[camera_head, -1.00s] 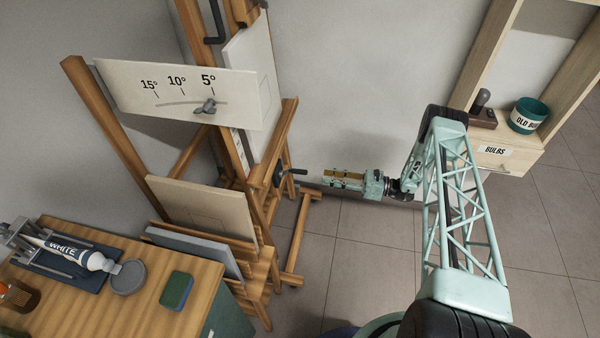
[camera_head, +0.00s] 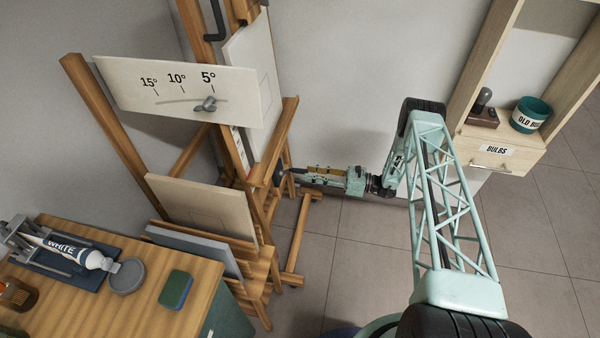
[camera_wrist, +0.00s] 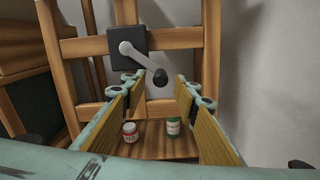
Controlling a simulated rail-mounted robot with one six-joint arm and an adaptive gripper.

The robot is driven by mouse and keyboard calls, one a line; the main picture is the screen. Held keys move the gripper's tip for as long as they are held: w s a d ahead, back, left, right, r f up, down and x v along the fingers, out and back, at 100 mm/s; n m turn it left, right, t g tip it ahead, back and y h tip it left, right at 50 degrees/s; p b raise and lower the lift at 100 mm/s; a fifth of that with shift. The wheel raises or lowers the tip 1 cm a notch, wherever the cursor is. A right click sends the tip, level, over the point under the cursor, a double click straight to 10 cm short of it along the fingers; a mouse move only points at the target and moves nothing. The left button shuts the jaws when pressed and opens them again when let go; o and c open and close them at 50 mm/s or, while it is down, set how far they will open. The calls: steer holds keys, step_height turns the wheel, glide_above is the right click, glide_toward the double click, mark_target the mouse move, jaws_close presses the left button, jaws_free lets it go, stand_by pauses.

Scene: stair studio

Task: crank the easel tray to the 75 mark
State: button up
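The wooden easel (camera_head: 285,130) stands left of my arm. Its crank has a dark square hub (camera_wrist: 122,58), a grey arm (camera_wrist: 138,56) and a dark knob (camera_wrist: 160,77) pointing down to the right in the wrist view. My gripper (camera_wrist: 158,88) is open, its fingers apart on either side of the knob's line; I cannot tell whether the knob is between the pads. In the head view my gripper (camera_head: 290,174) reaches the easel's side and mostly hides the crank. A pale strip with marks (camera_head: 241,148) is on the easel post, too small to read. I cannot make out the tray mark.
A sign board (camera_head: 180,92) reading 15°, 10°, 5° is on the easel. Two jars, one red and white (camera_wrist: 130,132) and one green (camera_wrist: 173,126), stand on a low wooden shelf (camera_wrist: 150,148). A workbench (camera_head: 110,300) is at left, a bulbs drawer (camera_head: 495,152) at right.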

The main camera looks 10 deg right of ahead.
mark_target(300, 171)
steer(key=shift+b+x, duration=0.3)
steer(key=shift+x, duration=2.5)
steer(key=shift+c, duration=0.5)
jaws_close()
